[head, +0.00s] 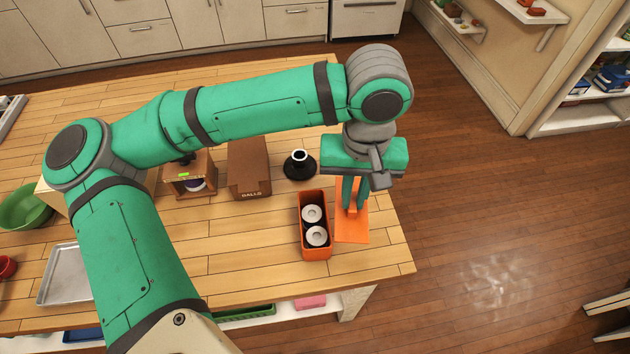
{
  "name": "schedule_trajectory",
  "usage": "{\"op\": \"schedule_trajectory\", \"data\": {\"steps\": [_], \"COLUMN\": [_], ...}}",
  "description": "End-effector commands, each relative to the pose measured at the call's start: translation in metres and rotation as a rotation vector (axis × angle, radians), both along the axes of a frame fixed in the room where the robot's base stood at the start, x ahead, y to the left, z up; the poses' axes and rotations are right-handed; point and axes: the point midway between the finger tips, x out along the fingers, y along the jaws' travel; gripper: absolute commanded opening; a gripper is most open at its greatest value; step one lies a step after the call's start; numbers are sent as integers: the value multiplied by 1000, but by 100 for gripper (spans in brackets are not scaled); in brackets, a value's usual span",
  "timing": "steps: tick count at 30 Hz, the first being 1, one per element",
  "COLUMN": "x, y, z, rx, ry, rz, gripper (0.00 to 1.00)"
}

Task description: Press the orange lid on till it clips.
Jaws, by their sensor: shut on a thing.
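The orange lid (352,228) is a flat plate with an upright grip, just right of the orange box. My gripper (352,207) points down and is shut on the lid's grip. I cannot tell whether the lid rests on the table or hangs just above it. The orange box (316,253) is open at the top, near the table's right end. Two white round pieces (312,214) with centre holes lie inside it. The lid is beside the box, not over it. My gripper's body hides part of the lid's far end.
A black flared stand with a white top (299,166) is behind the box. A brown carton (249,170) and a wooden box with an open front (188,177) stand further left. A metal tray (64,275) and green bowl (24,207) are far left. The wooden table's (388,262) right edge is close to the lid.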

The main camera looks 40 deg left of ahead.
Motion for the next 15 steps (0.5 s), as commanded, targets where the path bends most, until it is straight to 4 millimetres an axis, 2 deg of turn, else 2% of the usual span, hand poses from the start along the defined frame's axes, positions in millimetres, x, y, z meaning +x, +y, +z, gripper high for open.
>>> {"op": "schedule_trajectory", "data": {"steps": [1, 3, 6, 10, 15], "x": [-8, -17, -29, -36, -38], "y": [17, 35, 53, 65, 67], "z": [4, 9, 13, 17, 18], "rx": [-3, -4, -2, -3, -3], "ry": [-1, 0, 1, 0, 1], "rz": [43, 87, 134, 165, 171], "gripper": [0, 0, 0, 0, 0]}}
